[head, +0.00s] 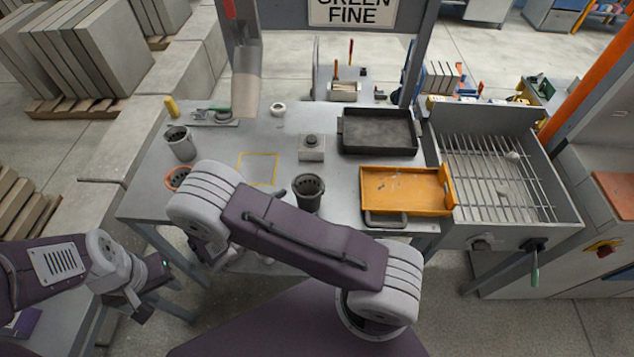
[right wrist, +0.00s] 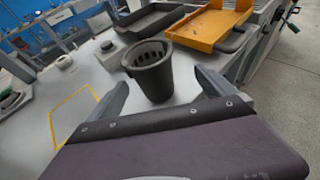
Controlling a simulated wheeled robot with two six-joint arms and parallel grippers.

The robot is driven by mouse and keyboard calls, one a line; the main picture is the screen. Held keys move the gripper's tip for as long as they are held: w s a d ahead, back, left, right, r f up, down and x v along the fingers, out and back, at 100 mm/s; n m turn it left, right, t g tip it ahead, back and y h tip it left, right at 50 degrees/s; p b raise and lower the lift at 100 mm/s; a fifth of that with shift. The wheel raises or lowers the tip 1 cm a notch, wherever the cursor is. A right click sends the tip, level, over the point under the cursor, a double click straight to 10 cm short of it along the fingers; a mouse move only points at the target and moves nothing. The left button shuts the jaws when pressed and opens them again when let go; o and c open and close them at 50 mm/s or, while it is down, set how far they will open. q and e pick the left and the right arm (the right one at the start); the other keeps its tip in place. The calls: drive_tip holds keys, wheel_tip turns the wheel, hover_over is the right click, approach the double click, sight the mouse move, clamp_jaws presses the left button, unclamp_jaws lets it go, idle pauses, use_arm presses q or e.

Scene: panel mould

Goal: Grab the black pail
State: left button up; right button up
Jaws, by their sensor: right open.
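The black pail (head: 308,195) stands upright near the table's front edge, in the middle of the head view. It is a dark, tapered, open-topped pail with slots showing inside its rim. In the right wrist view the pail (right wrist: 152,75) is just ahead of my right gripper (right wrist: 164,90), between the lines of its two spread fingers. The right gripper is open and empty; whether a finger touches the pail I cannot tell. My forearm hides most of that gripper in the head view. My left gripper (head: 148,300) hangs low at the left, away from the table; its jaws are unclear.
An orange tray (head: 400,181) lies right of the pail, with a black tray (head: 377,131) behind it. A grey block with a dark knob (head: 312,147) stands behind the pail. A grey pail (head: 181,143) and an orange-rimmed pot (head: 178,178) stand left. A yellow outlined square (head: 257,169) is empty.

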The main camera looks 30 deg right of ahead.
sight(304, 201)
drive_tip(key=shift+w+d, duration=0.15)
drive_tip(key=shift+d, duration=0.1)
drive_tip(key=shift+p+x, duration=0.6)
drive_tip(key=shift+x, duration=0.55)
drive_tip(key=shift+w+d+f, duration=0.2)
drive_tip(key=shift+d+f, duration=0.15)
drive_tip(key=shift+d, duration=0.15)
drive_tip(key=p+x, duration=0.1)
drive_tip(key=x, duration=0.1)
drive_tip(key=p+x, duration=0.1)
drive_tip(key=x, duration=0.1)
drive_tip(key=shift+w+f, duration=0.25)
drive_tip(key=shift+w, duration=0.15)
drive_tip(key=shift+d+f, duration=0.1)
drive_tip(key=shift+d, duration=0.05)
drive_tip(key=c, duration=1.2)
use_arm(q)
drive_tip(key=r, duration=0.3)
drive_tip(key=shift+w+a, duration=0.1)
drive_tip(key=shift+a, duration=0.15)
use_arm(e)
drive_tip(key=shift+c, duration=1.4)
